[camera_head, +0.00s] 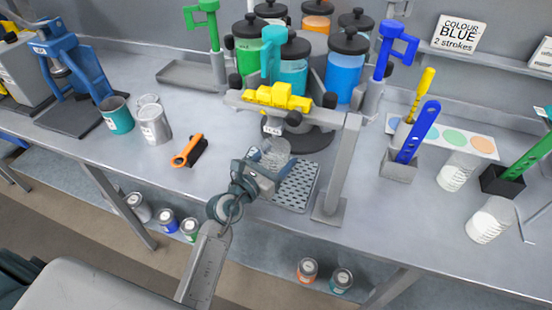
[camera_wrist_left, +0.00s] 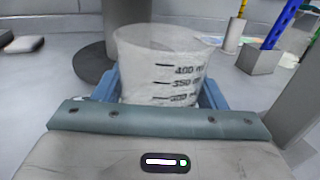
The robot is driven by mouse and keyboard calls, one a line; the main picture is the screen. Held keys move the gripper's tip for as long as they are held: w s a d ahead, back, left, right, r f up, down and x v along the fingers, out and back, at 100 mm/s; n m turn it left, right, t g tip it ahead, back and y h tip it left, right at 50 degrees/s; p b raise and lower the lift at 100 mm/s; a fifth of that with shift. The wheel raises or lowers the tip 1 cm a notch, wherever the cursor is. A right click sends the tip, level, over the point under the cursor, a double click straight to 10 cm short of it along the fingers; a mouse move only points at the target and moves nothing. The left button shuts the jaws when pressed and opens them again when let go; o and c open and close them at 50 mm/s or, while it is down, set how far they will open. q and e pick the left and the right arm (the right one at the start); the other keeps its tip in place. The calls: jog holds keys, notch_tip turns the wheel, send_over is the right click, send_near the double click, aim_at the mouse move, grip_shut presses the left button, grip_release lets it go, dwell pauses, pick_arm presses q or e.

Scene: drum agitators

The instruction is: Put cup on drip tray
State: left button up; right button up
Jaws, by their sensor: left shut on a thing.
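A clear measuring cup (camera_wrist_left: 160,65) with black volume marks stands upright between the blue fingers of my left gripper (camera_wrist_left: 160,95) in the left wrist view. In the head view my left gripper (camera_head: 262,172) is shut on the cup (camera_head: 273,153), which is partly hidden by the gripper. The grey perforated drip tray (camera_head: 297,190) lies on the bench just right of the gripper, under the dispenser. The cup is over or beside the tray's left rear part; I cannot tell if it touches it. My right gripper is not in view.
A yellow dispenser valve (camera_head: 277,97) on a grey frame hangs above the cup, with a frame post (camera_head: 341,165) right of the tray. Paint canisters (camera_head: 345,68) stand behind.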

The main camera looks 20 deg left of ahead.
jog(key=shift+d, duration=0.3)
pick_arm(q)
jog(key=shift+f, duration=0.2)
jog(key=o, duration=1)
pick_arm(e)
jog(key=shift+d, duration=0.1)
pick_arm(q)
jog(key=shift+r, duration=0.1)
jog(key=shift+r, duration=0.2)
jog(key=b+v, duration=0.2)
jog(key=v, duration=0.8)
jog(key=shift+s+a+f, duration=0.15)
jog(key=shift+s, duration=0.2)
jog(key=shift+s+a, duration=0.2)
jog(key=shift+s, duration=0.4)
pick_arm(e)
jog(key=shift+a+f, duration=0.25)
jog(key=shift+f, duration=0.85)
